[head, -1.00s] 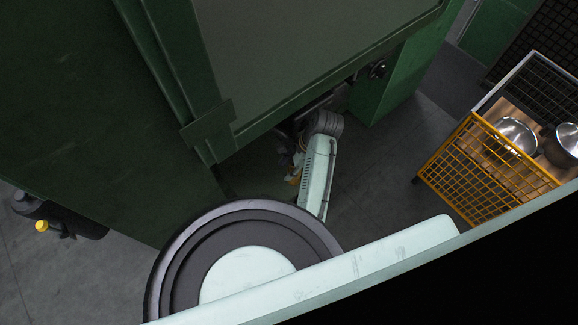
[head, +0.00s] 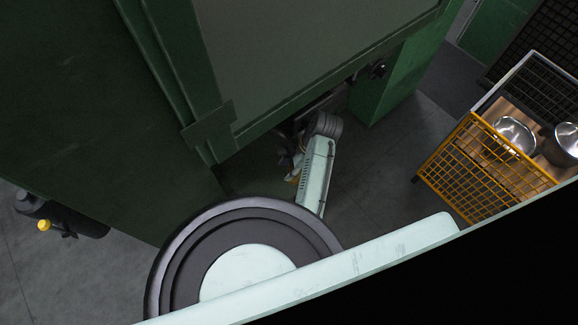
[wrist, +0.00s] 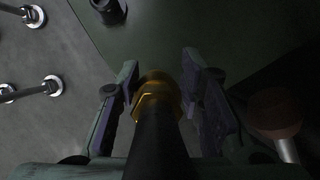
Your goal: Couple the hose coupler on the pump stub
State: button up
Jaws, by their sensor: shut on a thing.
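The hose coupler (wrist: 156,92) is a brass-gold fitting on the end of a black hose (wrist: 157,150). In the wrist view it sits between the two fingers of my gripper (wrist: 160,88), which is shut on it. Ahead and slightly left, at the top edge, a short dark round fitting (wrist: 108,10) stands out from a green surface. It may be the pump stub, and it is apart from the coupler. In the head view my gripper is mostly hidden in shadow by the green cabinet, and the coupler cannot be made out clearly.
A large green cabinet (head: 320,60) overhangs my arm. A yellow wire cart (head: 480,160) with metal pots stands at right.

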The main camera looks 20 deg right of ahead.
jog(key=shift+f+b, duration=0.5)
jog(key=shift+f, duration=1.3)
jog(key=o, duration=1.4)
jog(key=shift+c, duration=0.2)
jog(key=v, duration=0.5)
jog(key=s+d, duration=0.3)
jog(key=d, duration=0.8)
jog(key=shift+d, duration=0.35)
